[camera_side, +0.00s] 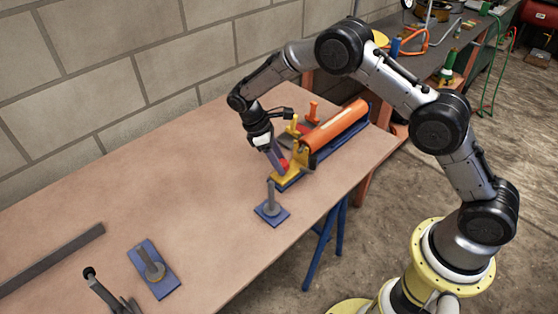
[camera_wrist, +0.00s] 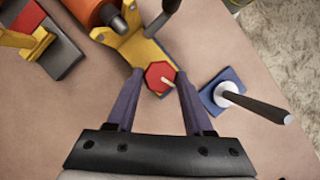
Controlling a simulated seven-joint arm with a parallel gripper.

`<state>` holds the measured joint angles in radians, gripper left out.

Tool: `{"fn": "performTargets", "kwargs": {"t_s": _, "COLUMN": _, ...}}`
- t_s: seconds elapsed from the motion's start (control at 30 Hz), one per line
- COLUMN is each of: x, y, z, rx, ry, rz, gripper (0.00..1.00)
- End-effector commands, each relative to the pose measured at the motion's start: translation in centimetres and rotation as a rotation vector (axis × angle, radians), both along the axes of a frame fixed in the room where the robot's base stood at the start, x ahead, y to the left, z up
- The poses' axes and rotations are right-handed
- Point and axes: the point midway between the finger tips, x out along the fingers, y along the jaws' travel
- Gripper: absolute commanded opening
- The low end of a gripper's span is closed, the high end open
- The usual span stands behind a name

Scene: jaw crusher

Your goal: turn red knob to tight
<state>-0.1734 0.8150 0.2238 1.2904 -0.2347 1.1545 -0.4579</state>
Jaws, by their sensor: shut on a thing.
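The red knob (camera_wrist: 160,77) is an octagonal red piece with a pale pointer, at the end of a yellow bracket (camera_wrist: 138,48) in the wrist view. In the side view the red knob (camera_side: 284,164) shows at the near end of the jaw crusher, beside the orange cylinder (camera_side: 338,127). My gripper (camera_wrist: 157,88) has its two purple fingers on either side of the knob and is shut on it. The side view shows my gripper (camera_side: 279,160) reaching down to the knob from the left. Any tight marking cannot be made out.
A blue plate with an upright grey post (camera_side: 271,208) stands close in front of the crusher. The table's middle left (camera_side: 130,195) is clear.

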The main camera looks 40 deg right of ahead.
Motion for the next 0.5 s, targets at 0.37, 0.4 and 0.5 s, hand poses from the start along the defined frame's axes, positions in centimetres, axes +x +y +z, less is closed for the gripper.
{"fn": "performTargets", "kwargs": {"t_s": 0.37, "x": 0.14, "y": -0.20, "z": 0.15, "rx": -0.001, "ry": -0.001, "rz": -0.235, "gripper": 0.00}}
{"fn": "performTargets", "kwargs": {"t_s": 0.4, "x": 0.14, "y": -0.20, "z": 0.16, "rx": -0.001, "ry": 0.000, "rz": -0.250, "gripper": 0.00}}
{"fn": "performTargets", "kwargs": {"t_s": 0.5, "x": 0.14, "y": -0.20, "z": 0.16, "rx": 0.000, "ry": 0.000, "rz": -0.279, "gripper": 0.00}}
